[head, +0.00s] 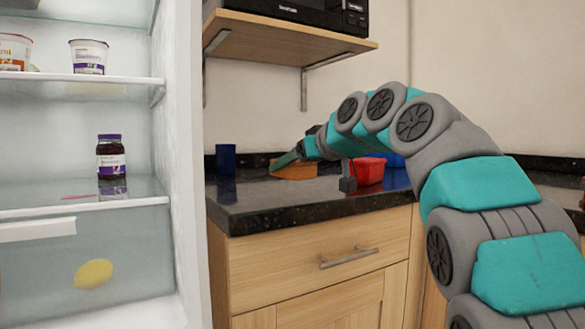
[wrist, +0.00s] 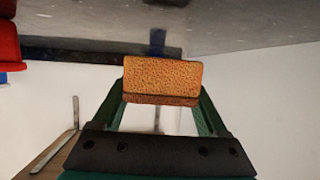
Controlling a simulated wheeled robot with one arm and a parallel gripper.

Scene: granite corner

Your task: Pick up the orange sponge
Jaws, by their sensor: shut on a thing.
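In the head view my gripper (head: 287,160) reaches in from the right and partly covers the sponge. I cannot tell whether the sponge touches the counter or is held just above it.
A dark blue cup (head: 226,158) stands left of the sponge. A red container (head: 368,171) and a blue item (head: 393,160) are to its right. A wooden shelf (head: 280,40) with a microwave hangs above. An open fridge (head: 185,180) stands left.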

